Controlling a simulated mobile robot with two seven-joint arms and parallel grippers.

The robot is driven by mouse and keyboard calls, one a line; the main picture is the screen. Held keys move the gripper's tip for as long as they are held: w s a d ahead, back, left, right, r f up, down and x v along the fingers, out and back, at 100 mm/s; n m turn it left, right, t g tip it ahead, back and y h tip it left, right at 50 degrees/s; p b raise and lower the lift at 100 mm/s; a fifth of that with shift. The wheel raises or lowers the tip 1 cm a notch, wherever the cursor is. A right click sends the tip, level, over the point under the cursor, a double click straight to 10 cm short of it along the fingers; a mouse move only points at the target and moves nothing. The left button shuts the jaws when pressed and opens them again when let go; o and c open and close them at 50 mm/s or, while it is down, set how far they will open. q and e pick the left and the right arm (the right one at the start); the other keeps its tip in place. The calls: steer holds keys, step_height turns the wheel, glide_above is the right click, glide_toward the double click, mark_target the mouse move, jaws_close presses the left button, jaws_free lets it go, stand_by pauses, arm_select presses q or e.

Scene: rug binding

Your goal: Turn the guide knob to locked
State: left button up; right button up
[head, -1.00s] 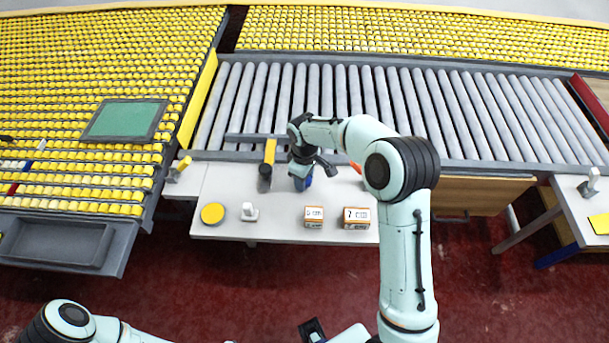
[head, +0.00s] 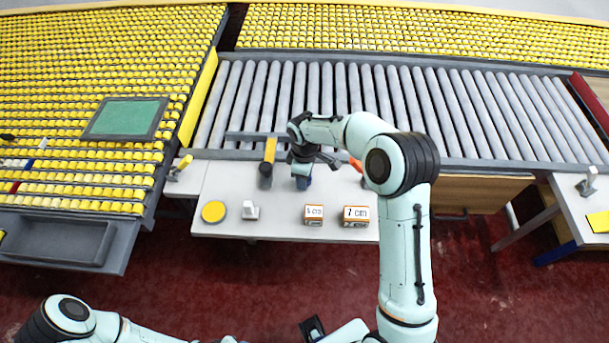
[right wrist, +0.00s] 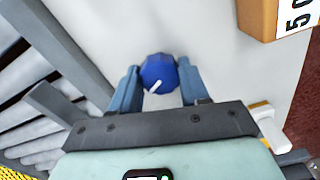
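The guide knob (right wrist: 158,72) is a blue, many-sided knob with a white pointer line, on the white table in the right wrist view. The line points toward the lower left of that picture. My right gripper (right wrist: 160,76) has its two blue fingers on either side of the knob, close against its edges, and looks shut on it. In the head view my right gripper (head: 302,182) is over the back of the white table, and the knob is mostly hidden there.
The white table (head: 275,228) holds a yellow disc (head: 214,212), a small white piece (head: 250,211), a 5 cm block (head: 313,215) and a 7 cm block (head: 355,216). A yellow-topped dark post (head: 267,164) stands left of the gripper. The roller conveyor (head: 440,110) lies behind.

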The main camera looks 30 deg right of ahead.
steer(key=o, duration=0.3)
step_height(320, 180, up, 14)
steer(key=p, duration=0.1)
steer(key=shift+f, duration=0.25)
stand_by(0.6)
